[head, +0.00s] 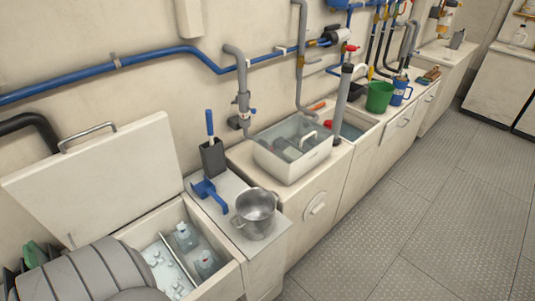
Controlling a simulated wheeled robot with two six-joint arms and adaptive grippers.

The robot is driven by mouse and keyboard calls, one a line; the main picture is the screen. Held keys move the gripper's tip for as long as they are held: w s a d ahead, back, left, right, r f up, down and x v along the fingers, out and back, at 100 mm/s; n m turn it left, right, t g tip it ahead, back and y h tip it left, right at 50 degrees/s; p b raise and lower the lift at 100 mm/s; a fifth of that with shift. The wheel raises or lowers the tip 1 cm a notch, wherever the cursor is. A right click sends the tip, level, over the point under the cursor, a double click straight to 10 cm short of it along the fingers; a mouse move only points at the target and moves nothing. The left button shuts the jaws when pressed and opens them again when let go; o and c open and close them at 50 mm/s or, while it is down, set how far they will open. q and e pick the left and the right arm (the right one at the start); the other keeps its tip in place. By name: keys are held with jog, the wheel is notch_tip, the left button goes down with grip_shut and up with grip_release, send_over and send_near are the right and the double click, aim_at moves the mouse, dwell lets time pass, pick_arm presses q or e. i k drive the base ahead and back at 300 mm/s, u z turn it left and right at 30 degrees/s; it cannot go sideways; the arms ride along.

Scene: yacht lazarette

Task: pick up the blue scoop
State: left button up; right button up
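The blue scoop (205,189) lies on the light counter top (233,187), just in front of a dark grey holder and to the left of a steel pot. Its handle points toward the lower right, close to the pot. Nothing is holding the scoop. Neither of my grippers is in the head view.
The dark grey holder (213,158) holds a blue-handled tool (210,122). The steel pot (256,214) stands near the counter's front edge. An open locker (233,271) with its raised lid (98,178) is at the left. A white bin (292,166) stands right.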

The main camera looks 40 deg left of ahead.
aim_at(205, 188)
jog(key=z, duration=0.2)
jog(key=i, duration=1.9)
jog(key=u, duration=2.6)
